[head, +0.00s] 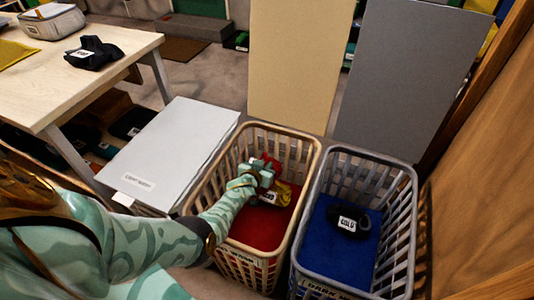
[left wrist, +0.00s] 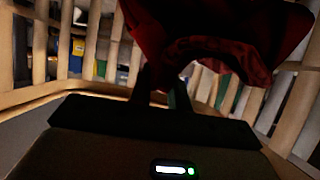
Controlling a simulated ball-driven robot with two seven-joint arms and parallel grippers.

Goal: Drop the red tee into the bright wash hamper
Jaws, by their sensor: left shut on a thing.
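The red tee (head: 273,161) shows as a small patch of red cloth at my left gripper (head: 262,172). In the left wrist view the red tee (left wrist: 215,40) hangs bunched from the shut fingers (left wrist: 162,88). The gripper is inside the open top of the beige slatted hamper (head: 308,160), the middle one, which has a red bottom. Slats surround the tee in the wrist view. The front label of this hamper is too blurred to read. My right gripper is in neither view.
A yellow piece with a white tag (head: 283,195) lies in the beige hamper. A grey hamper (head: 405,195) with a blue bottom and a dark garment (head: 345,221) stands to its right. A closed white-lidded hamper (head: 175,145) and a table (head: 60,85) are on the left.

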